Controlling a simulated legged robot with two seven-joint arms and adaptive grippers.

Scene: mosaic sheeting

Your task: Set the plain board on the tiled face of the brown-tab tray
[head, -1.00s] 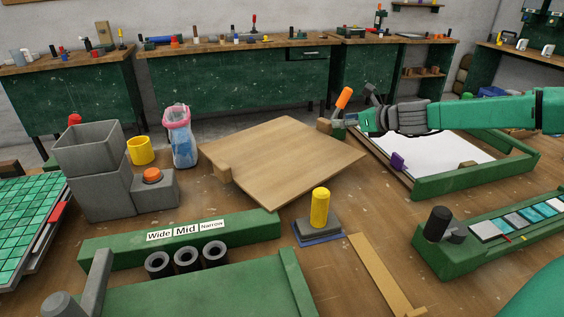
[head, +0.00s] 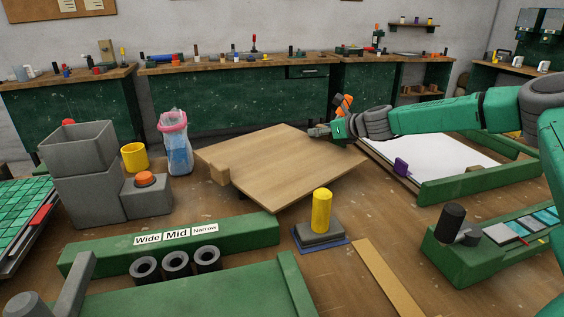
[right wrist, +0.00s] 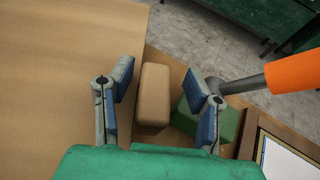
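The plain board (head: 285,165) is a bare wooden panel lying tilted mid-table in the head view, with a wooden block at its left end (head: 218,172). In the right wrist view the board (right wrist: 60,85) fills the left side, and a tan block (right wrist: 153,94) sits at its edge. My right gripper (head: 322,131) is at the board's far right corner. It is open, its fingers (right wrist: 165,85) on either side of the tan block with gaps. A green-tiled tray (head: 22,215) is cut off at the left; a red tab shows on it, no clear brown tab. My left gripper is out of view.
An orange-handled tool (right wrist: 285,78) stands close right of my right gripper. A green frame with a white sheet (head: 440,155) lies to the right. Grey bins (head: 88,185), a yellow cup (head: 134,157) and an orange-topped grey block (head: 147,195) stand between board and tiled tray.

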